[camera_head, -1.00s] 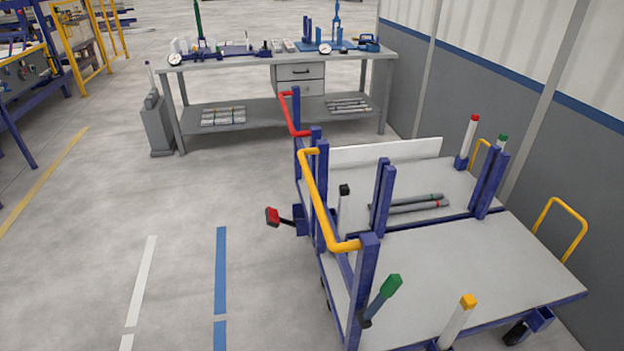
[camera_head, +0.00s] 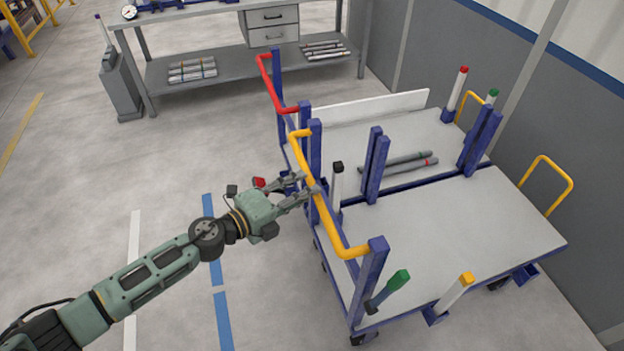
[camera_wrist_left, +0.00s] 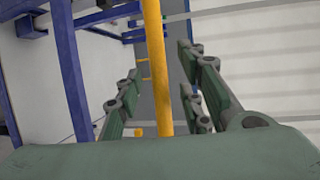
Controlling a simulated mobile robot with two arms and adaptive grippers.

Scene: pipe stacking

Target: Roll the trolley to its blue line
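The near trolley (camera_head: 470,235) has a grey deck, blue posts and a yellow push handle (camera_head: 329,227) along its left end. My left gripper (camera_head: 307,184) is at the upper part of this handle. In the left wrist view the yellow bar (camera_wrist_left: 156,60) runs between the spread fingers of the gripper (camera_wrist_left: 163,88), with gaps on both sides. The blue line (camera_head: 212,235) is a broken stripe on the floor left of the trolley, partly covered by my left arm. My right gripper is not in view.
A second trolley with a red handle (camera_head: 267,85) stands close behind. A workbench (camera_head: 215,70) stands at the back and a wall (camera_head: 440,60) at the right. A white floor line (camera_head: 132,250) lies left of the blue one. The floor at left is clear.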

